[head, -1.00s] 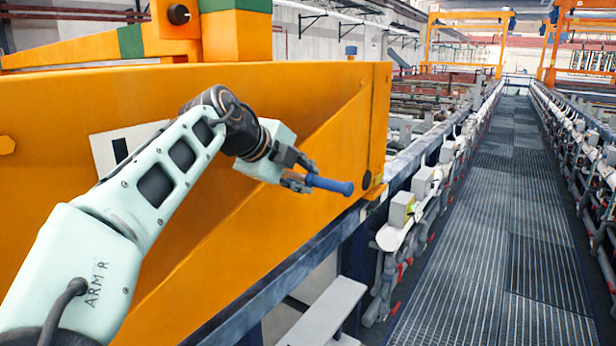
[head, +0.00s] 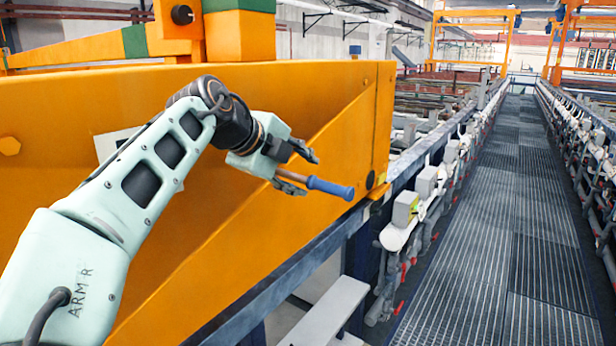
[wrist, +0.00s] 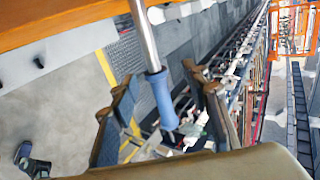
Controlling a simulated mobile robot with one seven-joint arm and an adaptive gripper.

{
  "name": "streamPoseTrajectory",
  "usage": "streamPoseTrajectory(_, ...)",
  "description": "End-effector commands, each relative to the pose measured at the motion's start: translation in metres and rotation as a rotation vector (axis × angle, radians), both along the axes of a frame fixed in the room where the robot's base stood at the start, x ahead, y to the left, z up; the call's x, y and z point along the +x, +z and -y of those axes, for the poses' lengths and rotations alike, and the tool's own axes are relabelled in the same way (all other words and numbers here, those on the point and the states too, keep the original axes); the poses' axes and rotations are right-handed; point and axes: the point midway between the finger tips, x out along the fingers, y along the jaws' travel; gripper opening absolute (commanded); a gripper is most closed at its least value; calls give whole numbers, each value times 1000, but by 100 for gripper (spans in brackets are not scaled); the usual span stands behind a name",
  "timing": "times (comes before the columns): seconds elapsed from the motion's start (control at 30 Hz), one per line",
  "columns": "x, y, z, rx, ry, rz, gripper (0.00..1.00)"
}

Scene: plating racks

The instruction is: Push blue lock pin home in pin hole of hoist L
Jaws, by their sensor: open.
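The lock pin has a blue handle (head: 330,188) and a bare metal shaft (head: 288,175). It points out from the orange hoist side (head: 230,220), handle end towards the lower right. In the wrist view the shaft (wrist: 145,40) runs up to the orange edge, and the blue handle (wrist: 162,100) lies between the spread fingers. My gripper (head: 307,173) is open around or beside the pin; it also shows open in the wrist view (wrist: 158,74). The shaft's far end and the pin hole around it are hidden, so I cannot tell how deep it sits.
A dark round spot (head: 370,180) is on the hoist's right end. A grey rail (head: 410,160) with white-grey boxes (head: 405,208) runs along the right side. A grated walkway (head: 480,230) beyond is clear. A pale step (head: 325,312) lies below.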

Motion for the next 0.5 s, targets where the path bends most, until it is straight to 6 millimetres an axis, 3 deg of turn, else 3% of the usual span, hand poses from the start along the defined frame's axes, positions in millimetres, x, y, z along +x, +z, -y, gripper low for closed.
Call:
streamPoseTrajectory(0.03,-6,8,-10,-2,11,6,43)
streamPoseTrajectory(0.23,-35,34,-30,-2,11,6,43)
streamPoseTrajectory(0.5,-59,55,-44,-1,5,4,43)
